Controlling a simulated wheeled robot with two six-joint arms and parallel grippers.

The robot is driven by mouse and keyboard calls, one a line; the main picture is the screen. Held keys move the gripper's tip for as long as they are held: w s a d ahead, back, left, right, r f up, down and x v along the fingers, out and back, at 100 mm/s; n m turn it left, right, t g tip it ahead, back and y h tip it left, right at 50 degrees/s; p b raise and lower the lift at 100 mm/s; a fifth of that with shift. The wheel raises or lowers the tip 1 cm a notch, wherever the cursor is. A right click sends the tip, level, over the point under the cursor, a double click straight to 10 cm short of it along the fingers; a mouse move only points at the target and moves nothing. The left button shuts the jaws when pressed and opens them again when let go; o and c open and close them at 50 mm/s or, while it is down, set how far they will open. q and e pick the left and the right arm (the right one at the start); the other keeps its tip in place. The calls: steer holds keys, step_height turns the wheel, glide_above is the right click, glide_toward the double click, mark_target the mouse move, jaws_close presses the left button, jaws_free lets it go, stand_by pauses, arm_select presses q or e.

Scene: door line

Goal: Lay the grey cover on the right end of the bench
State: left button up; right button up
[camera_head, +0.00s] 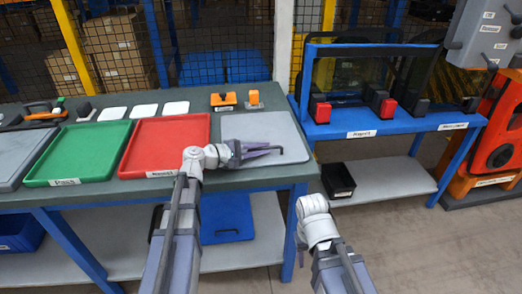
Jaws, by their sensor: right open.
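A flat grey panel, which looks like the grey cover (282,131), lies on the right end of the dark green-grey bench (150,194), right of the red tray. It appears flat, with its lower left part hidden by my left gripper. My left gripper (277,149) is over this panel with its dark fingers pointing right. I cannot tell whether it touches the panel, or whether its fingers are shut on an edge.
A red tray (168,147), a green tray (80,152) and a grey tray (20,155) fill the bench to the left. Orange blocks (224,99) stand behind the panel. A blue table (395,124) with framed panels stands close on the right. A blue lid (226,220) lies below.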

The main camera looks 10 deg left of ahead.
arm_select(q)
steer(key=o, duration=0.4)
steer(key=shift+o, duration=0.2)
steer(key=p+v, duration=0.2)
steer(key=v, duration=1)
